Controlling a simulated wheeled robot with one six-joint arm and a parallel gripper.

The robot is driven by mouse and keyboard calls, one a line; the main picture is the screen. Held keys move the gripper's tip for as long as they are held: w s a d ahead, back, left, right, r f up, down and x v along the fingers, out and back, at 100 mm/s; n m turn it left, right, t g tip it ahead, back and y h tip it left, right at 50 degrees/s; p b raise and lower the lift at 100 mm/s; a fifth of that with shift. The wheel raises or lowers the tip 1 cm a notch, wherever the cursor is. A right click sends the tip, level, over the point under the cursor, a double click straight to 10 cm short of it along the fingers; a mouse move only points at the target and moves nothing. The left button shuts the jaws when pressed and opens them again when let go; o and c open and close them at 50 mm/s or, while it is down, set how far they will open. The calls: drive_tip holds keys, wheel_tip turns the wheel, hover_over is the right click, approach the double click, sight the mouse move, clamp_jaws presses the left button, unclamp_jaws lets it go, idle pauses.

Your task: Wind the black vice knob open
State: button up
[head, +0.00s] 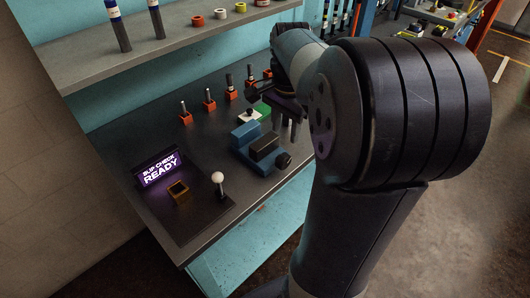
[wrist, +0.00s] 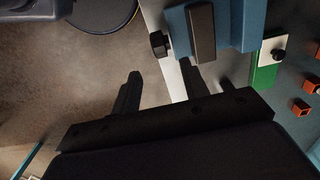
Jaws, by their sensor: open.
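The blue vice (head: 243,133) with a dark jaw block (head: 263,146) stands on the grey bench near its front edge. Its black knob (head: 284,160) sticks out at the vice's right end. In the wrist view the vice (wrist: 235,25) is at the top right, and the knob (wrist: 159,44) is at its left end. My gripper (head: 289,126) is open and empty, its fingers pointing down beside the vice in the head view. In the wrist view my gripper (wrist: 160,72) has its fingers apart, with the knob beyond the fingertips and not between them.
A lit sign reading "SLIP CHECK READY" (head: 158,168), a small brown box (head: 178,190) and a white-topped lever (head: 219,183) are at the bench's near end. Several orange-based fittings (head: 209,103) stand behind the vice. A green-and-white block (head: 262,110) lies beside it. Open floor (wrist: 75,70) lies past the bench edge.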

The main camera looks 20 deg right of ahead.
sight(283, 156)
wheel_tip(283, 156, down, 11)
drive_tip(key=shift+r, duration=0.2)
drive_tip(key=shift+c, duration=0.5)
clamp_jaws()
drive_tip(key=shift+b, duration=0.3)
drive_tip(key=shift+a+h+b, duration=0.1)
drive_tip(key=shift+h+b, duration=0.2)
drive_tip(key=shift+b, duration=0.1)
